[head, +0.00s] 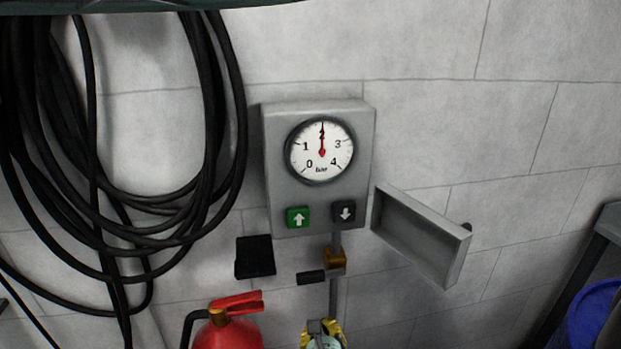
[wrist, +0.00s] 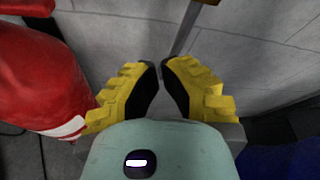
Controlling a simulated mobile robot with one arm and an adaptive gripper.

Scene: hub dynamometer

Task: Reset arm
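My gripper (head: 322,331) is at the bottom of the head view, below the wall-mounted gauge box (head: 281,190). In the wrist view its two yellow fingers with black pads (wrist: 160,68) lean together, with their tips nearly meeting. Nothing shows held between them. The box carries a round dial (head: 337,157) with a red needle pointing straight up at 2, a green up-arrow button (head: 298,217) and a dark down-arrow button (head: 344,211).
A red fire extinguisher (head: 228,334) stands left of my gripper, close beside it in the wrist view (wrist: 35,85). A grey open-fronted tray (head: 420,235) juts out right of the box. Black hoses (head: 225,110) hang at left. A blue container (head: 592,315) is at lower right.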

